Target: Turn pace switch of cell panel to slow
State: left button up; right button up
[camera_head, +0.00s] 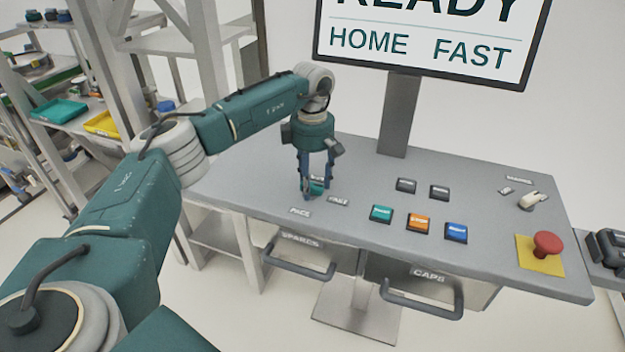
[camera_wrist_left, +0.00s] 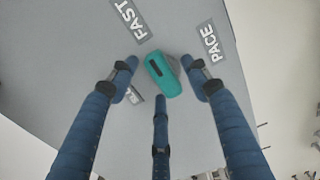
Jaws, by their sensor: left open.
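The pace switch is a teal knob (camera_wrist_left: 168,82) on the grey cell panel (camera_head: 270,165). In the left wrist view a dark mark on the knob lies at its end towards the FAST label (camera_wrist_left: 129,19). The PACE label (camera_wrist_left: 212,42) is at the right, and a third small label (camera_wrist_left: 133,98) is partly hidden by a finger. My left gripper (camera_head: 315,190) points down over the knob, open, with its three blue fingers spread around it. Whether any finger touches it, I cannot tell. The screen (camera_head: 425,40) reads READY, HOME and FAST. My right gripper is not in view.
Right of the knob are teal (camera_head: 381,214), orange (camera_head: 419,222) and blue (camera_head: 456,232) buttons, with two dark ones behind. A red mushroom button (camera_head: 547,244) on yellow and a white switch (camera_head: 531,201) stand farther right. SPARES (camera_head: 300,262) and CAPS (camera_head: 425,296) drawer handles project below.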

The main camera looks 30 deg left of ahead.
pick_arm(q)
jog(key=c, duration=1.2)
jog(key=shift+o, duration=0.2)
jog(key=shift+w+n, duration=0.1)
jog(key=shift+n, duration=0.4)
jog(key=n, duration=0.5)
jog(key=shift+a+r+n, duration=0.1)
jog(key=shift+a+n, duration=0.15)
jog(key=shift+n, duration=0.15)
jog(key=n, duration=0.5)
jog(key=shift+a+r, duration=0.1)
jog(key=shift+a, duration=0.05)
jog(key=n, duration=0.4)
jog(key=shift+a, duration=0.1)
jog(key=shift+n+p, duration=0.3)
jog(key=shift+n, duration=0.7)
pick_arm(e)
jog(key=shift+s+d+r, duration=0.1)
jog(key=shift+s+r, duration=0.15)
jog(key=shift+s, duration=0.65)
